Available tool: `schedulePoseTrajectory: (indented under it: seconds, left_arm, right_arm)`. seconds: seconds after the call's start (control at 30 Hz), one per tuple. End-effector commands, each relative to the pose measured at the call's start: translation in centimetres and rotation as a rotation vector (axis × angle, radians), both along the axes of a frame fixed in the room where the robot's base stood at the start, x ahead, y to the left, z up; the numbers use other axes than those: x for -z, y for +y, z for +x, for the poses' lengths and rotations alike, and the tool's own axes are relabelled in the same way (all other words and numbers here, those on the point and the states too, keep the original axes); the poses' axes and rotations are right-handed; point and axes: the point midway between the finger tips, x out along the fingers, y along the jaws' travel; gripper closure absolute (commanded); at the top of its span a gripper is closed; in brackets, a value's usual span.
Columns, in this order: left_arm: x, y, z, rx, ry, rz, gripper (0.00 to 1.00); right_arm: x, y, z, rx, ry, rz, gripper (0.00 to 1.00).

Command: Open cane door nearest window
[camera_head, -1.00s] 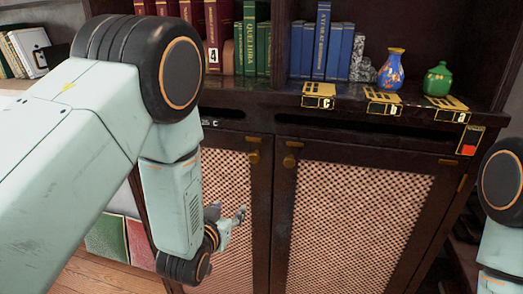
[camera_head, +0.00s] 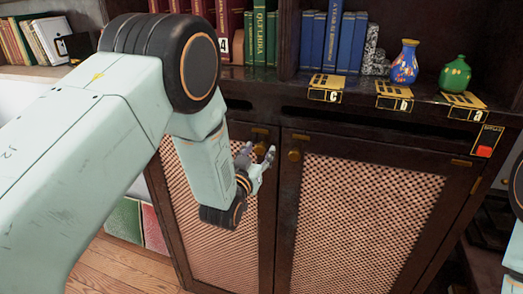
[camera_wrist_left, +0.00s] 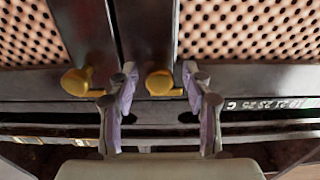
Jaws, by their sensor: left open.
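Two dark wooden doors with cane panels stand side by side, both shut: the left cane door (camera_head: 205,210) and the right cane door (camera_head: 350,225). No window is visible. My left gripper (camera_head: 257,153) is open in front of the left door's upper right corner. In the left wrist view, which is upside down, the left door's brass knob (camera_wrist_left: 160,82) lies between the two open fingers, with no clear contact. The right door's brass knob (camera_head: 293,153) is just right of the gripper; it also shows outside the fingers in the wrist view (camera_wrist_left: 77,82). My right gripper is out of view.
Above the doors, a shelf holds books (camera_head: 330,42), a blue vase (camera_head: 404,62), a green vase (camera_head: 455,74) and yellow labelled cards (camera_head: 327,88). My right arm shows at the right edge. Wooden floor (camera_head: 115,265) lies at lower left.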

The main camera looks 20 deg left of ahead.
Motion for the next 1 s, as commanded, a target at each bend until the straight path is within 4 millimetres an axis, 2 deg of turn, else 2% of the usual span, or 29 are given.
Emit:
schedulePoseTrajectory:
  seconds: [0.2,0.47,1.0]
  left_arm:
    - [-0.03,-0.22,1.31,0.0,0.0,0.0,0.5]
    - [-0.01,-0.39,1.41,0.0,0.001,0.0,0.5]
    - [-0.08,-0.37,1.42,0.0,-0.001,0.0,0.96]
  right_arm:
    - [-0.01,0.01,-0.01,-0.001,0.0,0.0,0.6]
    - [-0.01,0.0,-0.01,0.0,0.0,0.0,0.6]
    - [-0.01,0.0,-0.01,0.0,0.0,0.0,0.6]
